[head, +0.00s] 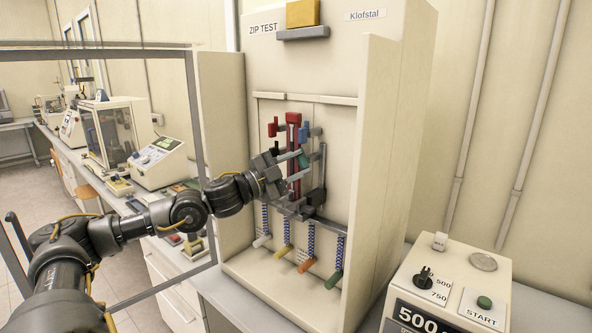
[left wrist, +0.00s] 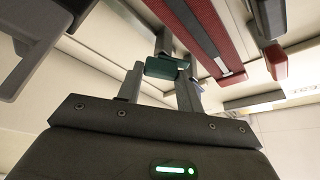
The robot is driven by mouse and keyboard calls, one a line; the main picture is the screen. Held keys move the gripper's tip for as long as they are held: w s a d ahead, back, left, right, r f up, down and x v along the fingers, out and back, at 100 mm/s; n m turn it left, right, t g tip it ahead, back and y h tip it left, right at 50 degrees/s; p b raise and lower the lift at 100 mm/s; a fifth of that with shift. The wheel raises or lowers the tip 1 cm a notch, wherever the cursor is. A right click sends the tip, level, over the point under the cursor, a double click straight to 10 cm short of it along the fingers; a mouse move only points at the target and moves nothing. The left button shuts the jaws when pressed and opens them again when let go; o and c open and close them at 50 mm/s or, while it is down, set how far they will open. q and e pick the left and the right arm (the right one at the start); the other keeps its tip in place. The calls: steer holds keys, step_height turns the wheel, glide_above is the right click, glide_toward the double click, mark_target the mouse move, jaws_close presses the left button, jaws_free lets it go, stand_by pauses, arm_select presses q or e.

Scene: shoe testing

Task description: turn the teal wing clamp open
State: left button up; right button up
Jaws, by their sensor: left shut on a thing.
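The teal wing clamp (head: 303,159) sits on the tester's fixture, just right of the red zipper strip (head: 293,140). In the left wrist view it shows as a dark teal block (left wrist: 166,67) between the fingertips. My left gripper (head: 288,164) reaches in from the left and is shut on it. The gripper's body hides part of the fixture on the left. A red clamp (head: 272,128) and a blue clamp (head: 304,131) stand above. My right gripper is not in view.
The ZIP TEST cabinet's side walls (head: 372,180) flank the fixture closely. Several springs with coloured handles, one of them green (head: 333,280), hang below it. A control box (head: 450,285) with a knob and START button stands at front right. Bench instruments (head: 155,160) stand at left.

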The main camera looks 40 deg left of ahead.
arm_select(q)
steer(key=m+g, duration=0.1)
steer(key=m, duration=0.3)
steer(key=shift+r, duration=0.15)
steer(key=shift+m+g+p, duration=0.3)
steer(key=shift+m+g, duration=0.4)
steer(key=shift+m, duration=0.9)
steer(key=o, duration=1)
